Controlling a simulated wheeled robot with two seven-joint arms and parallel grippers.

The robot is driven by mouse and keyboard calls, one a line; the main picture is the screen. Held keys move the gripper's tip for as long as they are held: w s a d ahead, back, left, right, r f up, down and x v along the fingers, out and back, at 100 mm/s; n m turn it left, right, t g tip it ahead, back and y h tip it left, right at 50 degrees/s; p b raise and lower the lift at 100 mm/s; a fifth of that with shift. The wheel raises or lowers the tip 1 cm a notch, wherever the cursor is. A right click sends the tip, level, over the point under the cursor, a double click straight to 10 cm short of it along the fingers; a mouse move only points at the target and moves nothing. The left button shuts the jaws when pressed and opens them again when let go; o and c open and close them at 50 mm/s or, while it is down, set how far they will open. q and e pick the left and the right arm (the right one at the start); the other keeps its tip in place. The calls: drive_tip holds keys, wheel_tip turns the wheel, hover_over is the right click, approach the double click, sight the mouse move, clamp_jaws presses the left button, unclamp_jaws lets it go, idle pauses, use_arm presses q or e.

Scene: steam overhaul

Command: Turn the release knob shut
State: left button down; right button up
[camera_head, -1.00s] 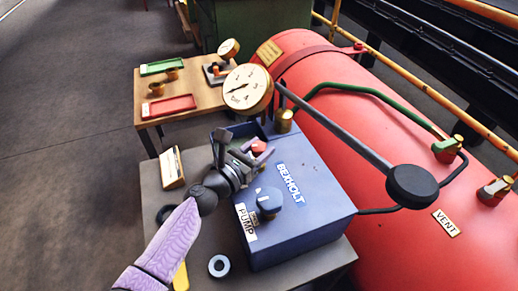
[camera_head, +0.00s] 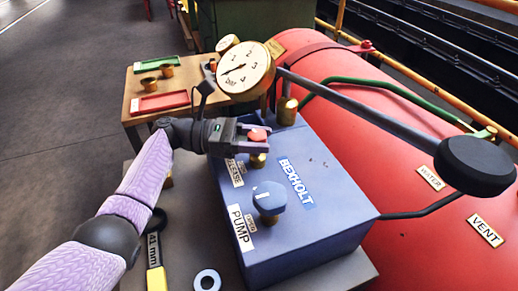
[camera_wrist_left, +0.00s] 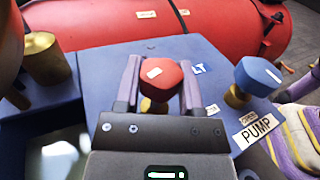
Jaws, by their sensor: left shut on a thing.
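The release knob (camera_head: 257,135) is red on a brass stem and stands on the blue Bexholt pump box (camera_head: 315,222). My left gripper (camera_head: 262,138) reaches in from the left and is shut on the red knob, a finger on each side. In the left wrist view the red knob (camera_wrist_left: 161,80) sits between the two fingers, with a pale mark on its top. The release label beside it is partly covered by my gripper. My right gripper is in neither view.
A blue pump knob (camera_head: 269,197) stands nearer on the box. A gauge (camera_head: 245,70) and a long black-ended lever (camera_head: 475,165) rise over it. The red boiler (camera_head: 400,150) lies behind. A wooden table (camera_head: 135,115) with trays is at the back left.

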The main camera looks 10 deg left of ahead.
use_arm(q)
drive_tip(key=m+g+b, duration=0.1)
drive_tip(key=g, duration=0.1)
drive_tip(key=m+g+b, duration=0.1)
drive_tip(key=b, duration=0.1)
drive_tip(key=shift+w+f+g, duration=0.1)
drive_tip(key=shift+f+g, duration=0.3)
drive_tip(key=shift+r+m+g+b, duration=0.2)
drive_tip(key=shift+m+g+b, duration=0.6)
drive_tip(key=shift+g+b, duration=0.15)
drive_tip(key=shift+r+m+g+b, duration=0.15)
drive_tip(key=shift+m+g+b, duration=0.15)
drive_tip(key=shift+g+b, duration=0.2)
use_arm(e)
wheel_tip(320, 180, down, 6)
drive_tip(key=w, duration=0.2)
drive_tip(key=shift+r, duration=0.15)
use_arm(q)
drive_tip(key=shift+c, duration=1.1)
unclamp_jaws()
drive_tip(key=shift+r, duration=0.1)
